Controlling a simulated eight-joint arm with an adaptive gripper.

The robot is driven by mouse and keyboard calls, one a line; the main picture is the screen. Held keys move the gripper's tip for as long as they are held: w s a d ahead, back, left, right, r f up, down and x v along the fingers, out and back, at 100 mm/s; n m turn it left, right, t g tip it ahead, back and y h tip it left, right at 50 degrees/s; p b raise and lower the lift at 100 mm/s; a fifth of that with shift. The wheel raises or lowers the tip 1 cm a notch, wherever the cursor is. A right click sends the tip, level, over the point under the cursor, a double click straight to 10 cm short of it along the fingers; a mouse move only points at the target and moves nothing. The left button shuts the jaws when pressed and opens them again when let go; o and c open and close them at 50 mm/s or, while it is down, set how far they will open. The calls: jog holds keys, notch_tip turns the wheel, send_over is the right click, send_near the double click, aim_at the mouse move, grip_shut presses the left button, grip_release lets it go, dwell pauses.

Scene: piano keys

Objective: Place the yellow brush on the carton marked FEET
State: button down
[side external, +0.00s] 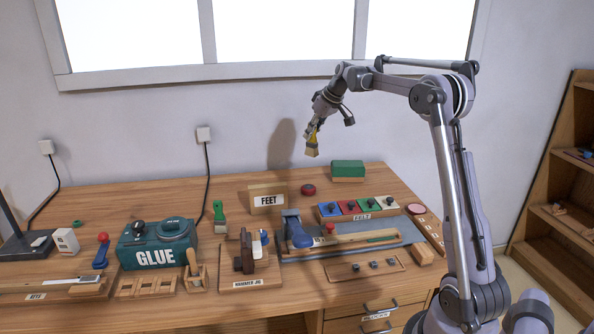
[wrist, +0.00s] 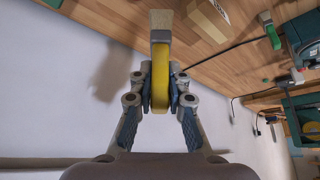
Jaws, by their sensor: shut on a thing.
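The yellow brush (wrist: 160,67) is held between the fingers of my gripper (wrist: 160,95), with its pale bristles pointing away from the palm. In the side external view my gripper (side external: 317,124) is high above the bench, near the wall, and the brush (side external: 312,146) hangs below it, bristles down. The carton marked FEET (side external: 268,199) stands on the bench below and to the left of the brush, clear of it. Part of the carton (wrist: 208,18) also shows at the top of the wrist view, right of the bristles.
A green brush (side external: 219,218) stands left of the carton. A red round object (side external: 308,190) and a green-topped block (side external: 347,169) lie right of it. The wall is close behind the bench.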

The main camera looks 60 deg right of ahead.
jog(key=shift+n+y, duration=0.3)
jog(key=shift+n, duration=0.3)
jog(key=shift+w+a+f, duration=2.45)
jog(key=shift+w+a, duration=0.2)
jog(key=shift+w, duration=0.05)
jog(key=shift+w+a+f, duration=2.4)
jog(key=shift+w+a, duration=0.2)
jog(key=shift+w, duration=0.05)
jog(key=shift+f, duration=0.1)
jog(key=c, duration=1.3)
grip_release()
